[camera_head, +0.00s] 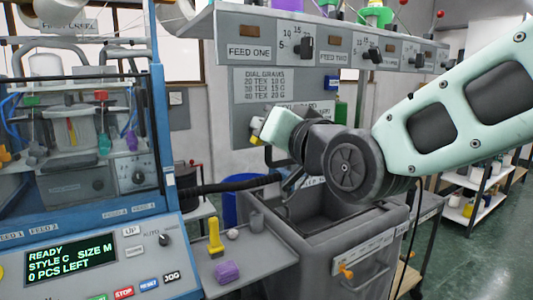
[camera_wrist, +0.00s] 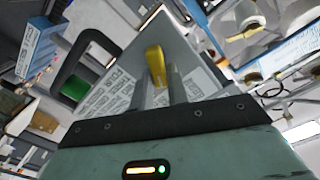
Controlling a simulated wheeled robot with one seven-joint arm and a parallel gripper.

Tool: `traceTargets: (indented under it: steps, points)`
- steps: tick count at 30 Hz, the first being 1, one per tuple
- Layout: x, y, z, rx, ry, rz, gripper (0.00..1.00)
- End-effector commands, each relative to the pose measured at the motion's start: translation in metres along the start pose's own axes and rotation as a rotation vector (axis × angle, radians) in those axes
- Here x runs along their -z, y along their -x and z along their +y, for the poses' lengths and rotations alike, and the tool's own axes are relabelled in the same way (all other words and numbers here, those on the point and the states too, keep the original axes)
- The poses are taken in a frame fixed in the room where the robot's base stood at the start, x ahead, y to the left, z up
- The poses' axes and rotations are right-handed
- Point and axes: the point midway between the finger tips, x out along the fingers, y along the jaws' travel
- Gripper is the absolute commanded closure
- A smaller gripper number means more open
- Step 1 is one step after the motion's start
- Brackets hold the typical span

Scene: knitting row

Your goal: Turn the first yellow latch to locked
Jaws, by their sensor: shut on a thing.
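A yellow latch (camera_wrist: 155,62) stands out between the two grey fingers of my gripper (camera_wrist: 158,82) in the wrist view, in front of a grey panel with printed text. The fingers are shut on it. In the head view my gripper (camera_head: 258,133) is at the left end of my arm, against the grey panel (camera_head: 242,90) under the feed shelf. A small yellow part of the latch (camera_head: 254,140) shows there below the pale gripper body. The rest of the latch is hidden, and I cannot tell which way it is turned.
A side shelf (camera_head: 262,258) carries a yellow tool (camera_head: 214,238) and a purple yarn piece (camera_head: 227,272). The blue knitting machine (camera_head: 160,110) stands at left; its screen reads READY.

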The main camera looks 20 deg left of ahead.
Motion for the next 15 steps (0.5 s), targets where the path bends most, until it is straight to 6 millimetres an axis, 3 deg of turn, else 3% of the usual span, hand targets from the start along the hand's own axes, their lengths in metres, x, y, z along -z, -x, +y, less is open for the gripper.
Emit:
traceTargets:
  steps: [15]
  points:
    - [-0.0069,0.0003,0.0097,0.0,-0.49,0.003,1.0]
